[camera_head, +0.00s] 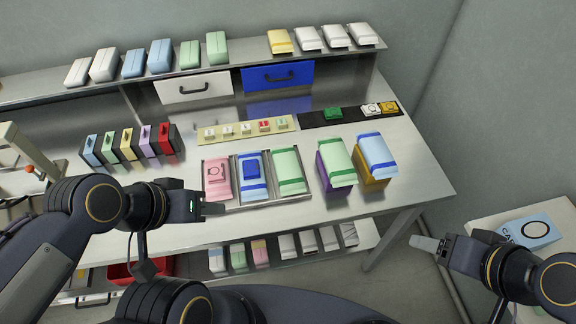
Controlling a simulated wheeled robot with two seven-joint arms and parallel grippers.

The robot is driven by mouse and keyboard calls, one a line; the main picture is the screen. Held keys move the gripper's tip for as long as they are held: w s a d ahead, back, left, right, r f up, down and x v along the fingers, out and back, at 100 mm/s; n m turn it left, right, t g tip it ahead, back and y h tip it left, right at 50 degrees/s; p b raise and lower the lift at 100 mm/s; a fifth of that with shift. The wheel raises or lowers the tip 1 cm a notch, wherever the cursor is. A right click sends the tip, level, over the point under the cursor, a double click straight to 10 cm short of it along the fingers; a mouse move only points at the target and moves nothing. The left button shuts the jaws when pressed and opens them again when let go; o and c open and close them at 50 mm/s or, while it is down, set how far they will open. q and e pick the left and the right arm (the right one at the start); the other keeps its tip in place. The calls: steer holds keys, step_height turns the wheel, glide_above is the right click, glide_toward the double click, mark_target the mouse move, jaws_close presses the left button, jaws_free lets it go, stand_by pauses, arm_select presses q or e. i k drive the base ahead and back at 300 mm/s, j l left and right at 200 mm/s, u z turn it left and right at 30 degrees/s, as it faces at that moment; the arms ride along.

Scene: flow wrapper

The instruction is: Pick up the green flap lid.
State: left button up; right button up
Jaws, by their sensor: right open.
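The green flap lid (333,114) lies on a black strip (352,118) toward the back right of the metal table. A white lid (371,110) and a yellow-brown lid (389,108) lie to its right on the same strip. My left gripper (213,209) is over the table's front part, left of the pack tray and well short of the green lid; its finger gap is not clear from this side. My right gripper (424,243) is open and empty, off the table's right front edge, far from the green lid.
Pink, blue and green packs sit in a metal tray (258,202). Two tall packs, green-topped (336,158) and blue-topped (377,155), stand on the table's right, in front of the black strip. A shelf (235,61) of packs runs above the back.

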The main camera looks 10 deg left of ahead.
mark_target(332, 113)
steer(key=l+u, duration=0.1)
steer(key=u, duration=0.35)
steer(key=i+l+u, duration=0.1)
steer(key=u, duration=0.3)
steer(key=l+u, duration=0.45)
steer(key=i+l+u, duration=0.1)
steer(key=u, duration=0.3)
